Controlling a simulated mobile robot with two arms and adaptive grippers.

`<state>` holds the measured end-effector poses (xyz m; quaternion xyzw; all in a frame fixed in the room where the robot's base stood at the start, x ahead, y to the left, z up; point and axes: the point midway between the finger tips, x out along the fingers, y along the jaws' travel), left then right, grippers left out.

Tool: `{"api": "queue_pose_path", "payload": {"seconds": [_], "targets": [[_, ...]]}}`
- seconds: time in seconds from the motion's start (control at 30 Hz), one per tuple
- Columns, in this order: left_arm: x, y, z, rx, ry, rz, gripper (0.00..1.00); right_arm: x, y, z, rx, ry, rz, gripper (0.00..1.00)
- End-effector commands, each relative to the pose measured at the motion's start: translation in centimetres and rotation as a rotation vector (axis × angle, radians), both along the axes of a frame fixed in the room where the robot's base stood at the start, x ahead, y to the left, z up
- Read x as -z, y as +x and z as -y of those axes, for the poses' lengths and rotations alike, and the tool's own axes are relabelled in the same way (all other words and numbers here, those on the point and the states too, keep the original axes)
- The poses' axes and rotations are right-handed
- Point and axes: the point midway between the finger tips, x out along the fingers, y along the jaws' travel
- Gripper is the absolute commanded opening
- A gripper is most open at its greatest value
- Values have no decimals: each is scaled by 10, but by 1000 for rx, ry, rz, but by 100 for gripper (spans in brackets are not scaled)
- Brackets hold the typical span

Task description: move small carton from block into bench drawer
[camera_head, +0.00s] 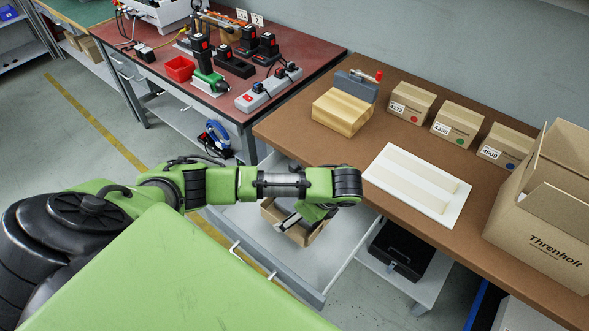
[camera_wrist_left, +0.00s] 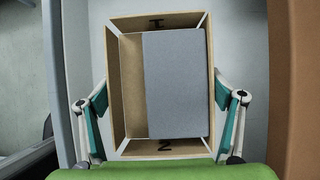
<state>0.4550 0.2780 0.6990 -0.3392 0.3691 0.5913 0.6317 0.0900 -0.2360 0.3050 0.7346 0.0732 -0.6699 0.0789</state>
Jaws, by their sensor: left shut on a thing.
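The small carton (camera_head: 310,237) is open-topped brown cardboard and sits inside or just above the open bench drawer (camera_head: 345,238); I cannot tell whether it touches the drawer floor. In the left wrist view the carton (camera_wrist_left: 131,85) has a grey flat-topped thing (camera_wrist_left: 175,85) inside and dark marks on its end flaps. My left gripper (camera_head: 292,222) points down into the drawer and is shut on the carton, with a finger at each side. In the left wrist view the gripper (camera_wrist_left: 162,105) spans the carton. The wooden block (camera_head: 342,113) stands on the bench with nothing on top.
The brown bench (camera_head: 400,245) carries a white tray (camera_head: 415,187), several labelled cartons (camera_head: 455,123), a grey vise-like part (camera_head: 357,84) and a large open box (camera_head: 545,225). A black case (camera_head: 400,251) lies on the shelf below. A red-topped tool table (camera_head: 215,105) stands to the left.

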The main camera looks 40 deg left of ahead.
Motion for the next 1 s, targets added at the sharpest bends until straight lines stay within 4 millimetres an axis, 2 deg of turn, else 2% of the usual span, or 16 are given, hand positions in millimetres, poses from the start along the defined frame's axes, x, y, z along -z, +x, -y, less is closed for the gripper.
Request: {"api": "queue_pose_path", "payload": {"seconds": [0.1, 0.3, 0.7, 0.73, 0.8, 1.0], "targets": [[11, 6, -8, -2, 3, 0, 63, 2, -1, 0, 0, 0, -1, 24], [38, 6, -7, 0, 2, 0, 63, 5, -1, 0, 0, 0, -2, 24], [43, 5, -6, 1, 1, 1, 63, 5, -1, 0, 0, 0, -2, 24], [43, 6, -6, 0, 0, 1, 87, 5, -1, 0, 0, 0, -2, 24], [43, 6, -6, 1, 0, 2, 100, 5, -1, 0, 0, 0, -2, 24], [43, 5, -7, 1, 1, 1, 100, 5, -1, 0, 0, 0, -2, 24]]}}
